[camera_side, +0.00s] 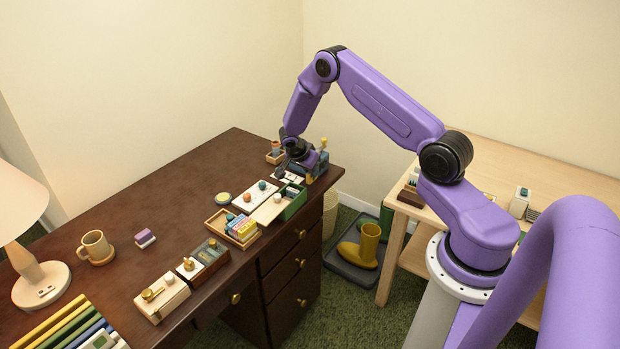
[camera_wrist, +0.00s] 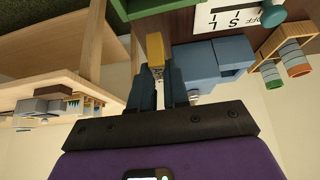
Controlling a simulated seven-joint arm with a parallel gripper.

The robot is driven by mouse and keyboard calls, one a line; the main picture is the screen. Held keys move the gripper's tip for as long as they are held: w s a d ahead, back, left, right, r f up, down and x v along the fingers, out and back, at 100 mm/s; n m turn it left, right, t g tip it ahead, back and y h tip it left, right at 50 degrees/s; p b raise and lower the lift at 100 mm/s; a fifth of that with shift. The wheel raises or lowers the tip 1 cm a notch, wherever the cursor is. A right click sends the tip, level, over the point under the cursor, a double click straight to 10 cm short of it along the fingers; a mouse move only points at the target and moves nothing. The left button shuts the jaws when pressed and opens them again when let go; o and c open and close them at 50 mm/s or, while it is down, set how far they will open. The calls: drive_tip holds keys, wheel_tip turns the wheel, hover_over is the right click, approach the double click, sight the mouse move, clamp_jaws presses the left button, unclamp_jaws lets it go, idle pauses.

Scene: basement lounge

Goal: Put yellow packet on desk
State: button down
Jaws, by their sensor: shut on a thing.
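In the side view my gripper (camera_side: 303,160) is at the far right corner of the dark brown desk (camera_side: 190,165). The fingers are mostly hidden in the side view, and I cannot tell whether the packet touches the desk.
A blue blocky thing (camera_wrist: 209,65) is close beside my gripper. A green box (camera_side: 293,204) and a tray of coloured boxes (camera_side: 233,228) stand nearer. A mug (camera_side: 95,247) and lamp (camera_side: 36,270) stand left. The desk's back middle is clear. A light wooden table (camera_side: 490,160) stands right.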

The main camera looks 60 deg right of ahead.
sight(307, 174)
drive_tip(key=shift+w+f, duration=0.15)
drive_tip(key=shift+f, duration=1.6)
drive_tip(key=c, duration=1.1)
unclamp_jaws()
drive_tip(key=shift+f, duration=0.1)
